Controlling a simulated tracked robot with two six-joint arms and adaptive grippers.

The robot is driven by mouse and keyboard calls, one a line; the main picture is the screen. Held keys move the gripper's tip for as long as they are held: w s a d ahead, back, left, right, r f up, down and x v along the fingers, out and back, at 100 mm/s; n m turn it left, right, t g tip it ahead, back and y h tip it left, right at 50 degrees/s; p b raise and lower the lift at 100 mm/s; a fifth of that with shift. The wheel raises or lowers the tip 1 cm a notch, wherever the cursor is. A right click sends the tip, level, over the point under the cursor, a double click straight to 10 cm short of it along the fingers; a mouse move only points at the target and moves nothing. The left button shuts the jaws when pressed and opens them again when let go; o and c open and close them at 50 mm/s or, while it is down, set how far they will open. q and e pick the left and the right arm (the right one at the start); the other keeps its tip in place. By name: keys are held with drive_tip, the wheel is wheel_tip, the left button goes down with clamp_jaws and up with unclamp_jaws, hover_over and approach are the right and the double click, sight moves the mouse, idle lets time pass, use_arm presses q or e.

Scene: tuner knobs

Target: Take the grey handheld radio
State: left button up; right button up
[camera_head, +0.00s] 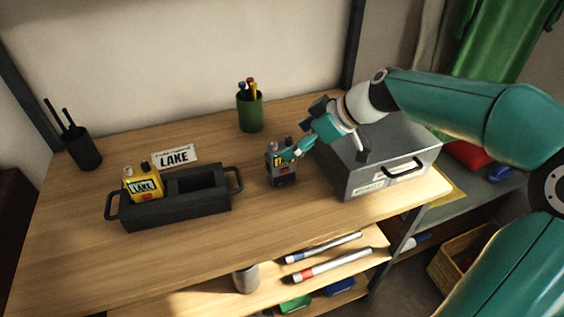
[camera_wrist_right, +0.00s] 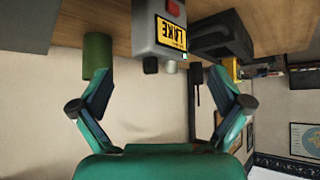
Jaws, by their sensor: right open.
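The grey handheld radio (camera_head: 281,172) stands upright on the wooden table, with a yellow label and a red patch on its front. In the right wrist view the radio (camera_wrist_right: 146,32) appears upside down, its label reading LAKE. My right gripper (camera_head: 298,150) is at the radio's upper right side in the head view, partly in front of it. In the wrist view the fingers (camera_wrist_right: 160,74) are spread wide, with nothing between the tips. The radio lies beyond them, and contact is not visible. My left gripper is not in view.
A black carrier (camera_head: 207,213) holds a yellow radio (camera_head: 146,187) in its left compartment; the right one is empty. A LAKE card (camera_head: 175,156) lies behind it. A green pen cup (camera_head: 250,112) stands behind the grey radio. A grey metal box (camera_head: 362,181) stands close on its right.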

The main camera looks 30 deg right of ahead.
sight(284, 147)
drive_tip(key=x, duration=0.3)
drive_tip(key=shift+a+f, duration=0.1)
drive_tip(key=shift+f, duration=0.05)
drive_tip(key=shift+c, duration=0.2)
clamp_jaws()
